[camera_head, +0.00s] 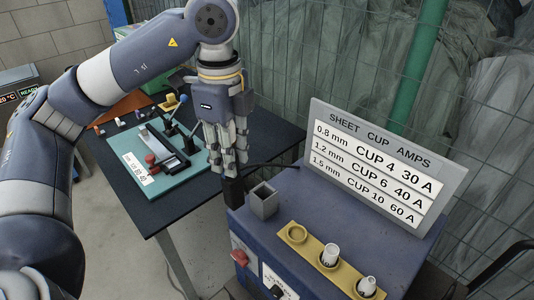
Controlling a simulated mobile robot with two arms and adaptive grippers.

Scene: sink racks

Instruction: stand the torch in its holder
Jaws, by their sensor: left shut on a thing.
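My left gripper (226,160) comes down from the top and is shut on the torch. The torch's black lower part (233,190) shows below the fingertips, roughly upright. The rest of the torch is hidden by the fingers. The holder seems to be the open square grey socket (264,201) on top of the blue machine (340,225). The torch is just left of the socket and apart from its opening. Whether the torch touches the machine's edge I cannot tell. My right gripper is not in view.
A sign on sheet, cup and amps (375,165) stands at the machine's back. A yellow rack (315,252) with white cups is at its front. A dark table (185,205) bears a teal board (125,150) with clamps. A black cable (275,165) runs behind the socket. Wire mesh stands behind.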

